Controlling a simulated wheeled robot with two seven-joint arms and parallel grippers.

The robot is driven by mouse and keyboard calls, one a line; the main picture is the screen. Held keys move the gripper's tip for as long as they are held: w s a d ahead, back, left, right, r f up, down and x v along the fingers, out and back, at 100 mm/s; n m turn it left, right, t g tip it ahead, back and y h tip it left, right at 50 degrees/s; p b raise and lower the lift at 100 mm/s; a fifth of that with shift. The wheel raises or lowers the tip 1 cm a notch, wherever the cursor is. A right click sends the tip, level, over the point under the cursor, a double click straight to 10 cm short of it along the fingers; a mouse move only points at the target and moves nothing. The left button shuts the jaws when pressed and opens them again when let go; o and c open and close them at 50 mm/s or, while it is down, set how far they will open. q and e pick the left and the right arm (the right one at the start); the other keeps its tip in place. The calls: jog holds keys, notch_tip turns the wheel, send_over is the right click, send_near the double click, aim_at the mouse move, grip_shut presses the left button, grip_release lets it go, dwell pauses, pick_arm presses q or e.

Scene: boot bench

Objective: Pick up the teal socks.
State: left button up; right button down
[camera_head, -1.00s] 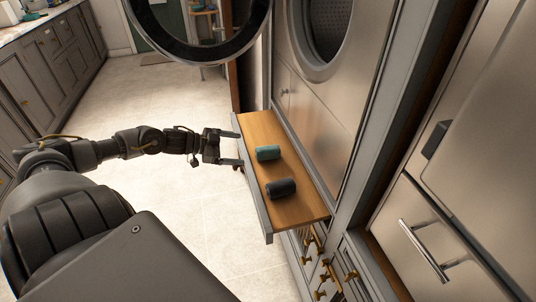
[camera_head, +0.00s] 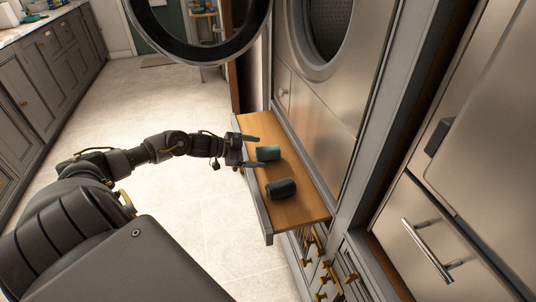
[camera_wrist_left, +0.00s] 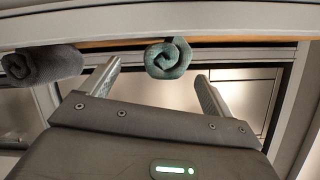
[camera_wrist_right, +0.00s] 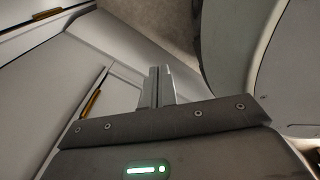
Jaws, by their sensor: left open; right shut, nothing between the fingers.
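The teal socks (camera_head: 268,153) are a rolled bundle lying on the wooden bottom of the pulled-out drawer (camera_head: 301,212). My left gripper (camera_head: 257,151) is open, with one finger on each side of the teal roll in the head view. In the left wrist view the roll's spiral end (camera_wrist_left: 167,58) shows between and beyond the open fingers, with gaps on both sides. My right gripper (camera_wrist_right: 158,88) is shut and empty in the right wrist view. It is not in the head view.
A dark grey sock roll (camera_head: 281,189) lies in the same drawer, nearer me; it also shows in the left wrist view (camera_wrist_left: 40,65). The drawer's front wall (camera_head: 262,222) is a raised edge. A cabinet with a round door stands behind the drawer.

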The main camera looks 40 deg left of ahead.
aim_at(262, 152)
pick_arm(q)
jog(key=shift+x, duration=1.55)
jog(key=c, duration=1.1)
jog(key=shift+o, duration=0.2)
